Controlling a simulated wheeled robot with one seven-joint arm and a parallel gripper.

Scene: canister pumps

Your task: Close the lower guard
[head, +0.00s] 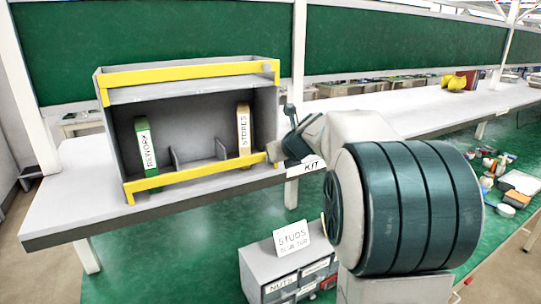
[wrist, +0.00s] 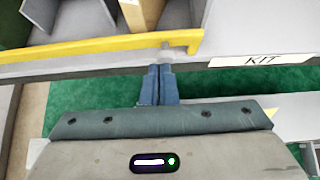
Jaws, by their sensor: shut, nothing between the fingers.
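The lower guard (head: 200,173) is a yellow bar along the bottom front of a grey two-level rack (head: 118,130). It also crosses the wrist view as a yellow strip (wrist: 95,45), with a small grey knob near its right end. My gripper (wrist: 159,68) is shut and empty, its blue fingertips close to the guard's right end by the knob. I cannot tell whether they touch. In the head view my arm hides most of the fingers. A second yellow guard (head: 185,73) runs along the rack's top.
A green REWORK binder (head: 146,150) and a tan STORES binder (head: 244,130) stand inside the rack, with low dividers between them. The rack stands on a pale bench (head: 75,205) with a KIT label at its edge. A drawer cabinet (head: 258,280) with a STUDS card stands below.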

